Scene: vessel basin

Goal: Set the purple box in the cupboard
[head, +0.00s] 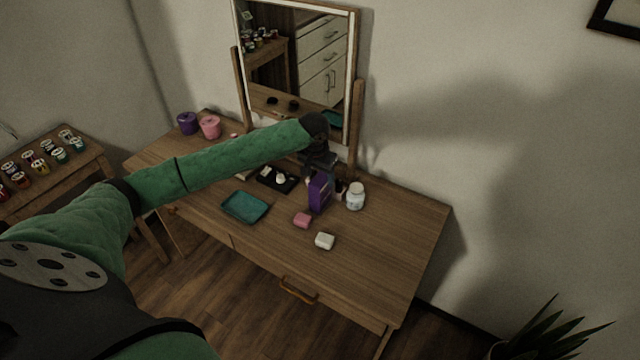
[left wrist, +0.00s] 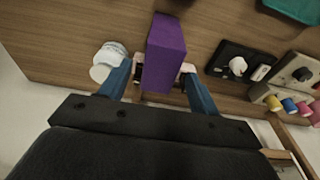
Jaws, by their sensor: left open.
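The purple box (head: 319,191) stands upright on the wooden dressing table, right of its middle. In the left wrist view the purple box (left wrist: 165,52) sits between the two blue fingers of my left gripper (left wrist: 162,82). The fingers are open on either side of it, with a small gap visible at least on the left. In the head view my left gripper (head: 320,160) is just behind and above the box, partly hidden. No cupboard stands directly in view; white drawers and doors (head: 322,60) show only in the mirror. My right gripper is out of view.
A white jar (head: 356,196) stands close right of the box. Pink (head: 302,220) and white (head: 325,241) blocks, a teal tray (head: 245,207) and a black tray (head: 268,182) lie nearby. The mirror (head: 357,100) rises behind. The table's right front is clear.

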